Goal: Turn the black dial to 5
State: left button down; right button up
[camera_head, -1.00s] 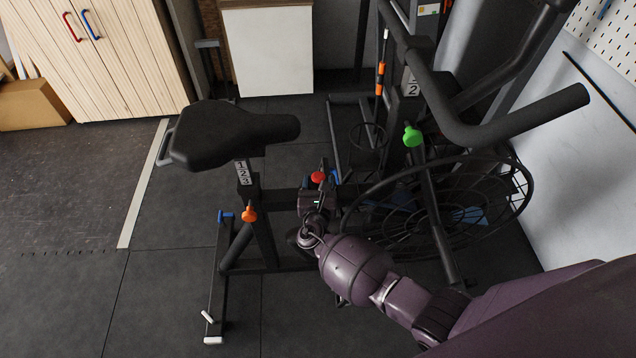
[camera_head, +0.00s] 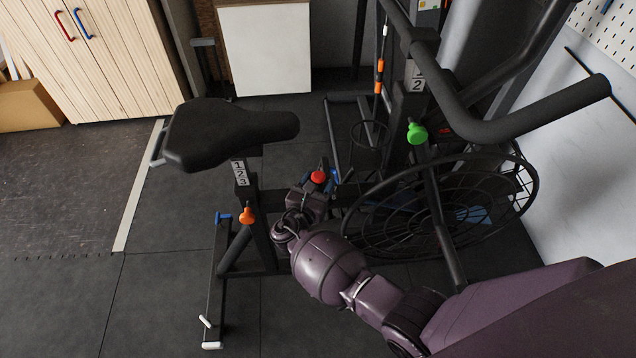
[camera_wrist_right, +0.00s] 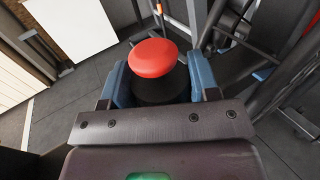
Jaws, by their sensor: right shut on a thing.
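The black dial (camera_wrist_right: 160,90) is a short dark cylinder under a round red cap (camera_wrist_right: 153,57). My right gripper (camera_wrist_right: 158,84) is shut around the dial, with a blue fingertip pad on each side and the red cap above. In the head view the red cap (camera_head: 318,177) shows on the frame of the exercise bike, and my right wrist comes to it from below. The dial's black part and any numbers on it are hidden there. My left gripper is not in view.
The bike's black saddle (camera_head: 228,132) stands left of my right arm, with an orange knob (camera_head: 247,215) below it. A green knob (camera_head: 417,133), handlebar (camera_head: 520,115) and caged wheel (camera_head: 440,215) are to the right. Floor at lower left is clear.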

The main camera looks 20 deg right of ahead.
jog(key=o, duration=0.9)
jog(key=shift+s+a, duration=0.25)
jog(key=p+v, duration=0.1)
jog(key=v, duration=0.9)
